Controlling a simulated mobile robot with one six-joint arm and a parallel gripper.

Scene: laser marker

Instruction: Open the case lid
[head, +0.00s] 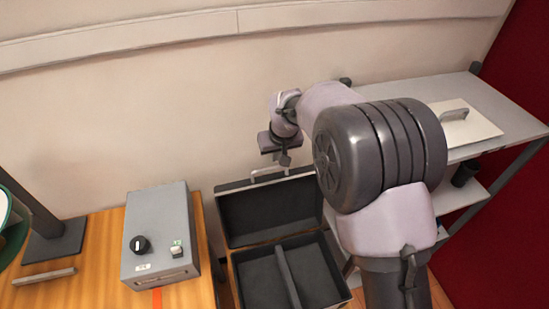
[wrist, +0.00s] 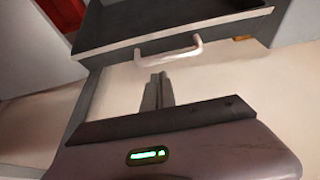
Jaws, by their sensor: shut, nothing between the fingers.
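The black case (head: 270,288) stands open on the floor between the wooden table and the grey shelf. Its lid (head: 268,211) is raised and stands up at the back, near the wall. The case's inside is dark, with a divider down the middle, and looks empty. A pale handle (head: 270,173) sticks out from the lid's upper edge. My gripper (head: 284,160) is just above the handle, apart from it. In the wrist view, my gripper (wrist: 157,90) is shut and empty, with the handle (wrist: 170,56) and the lid (wrist: 165,22) beyond its fingertips.
A grey control box (head: 158,235) with a black knob stands on the wooden table (head: 100,255) at left. A grey shelf (head: 500,105) at right carries a white plate with a handle (head: 466,127). The wall (head: 130,110) is close behind the lid.

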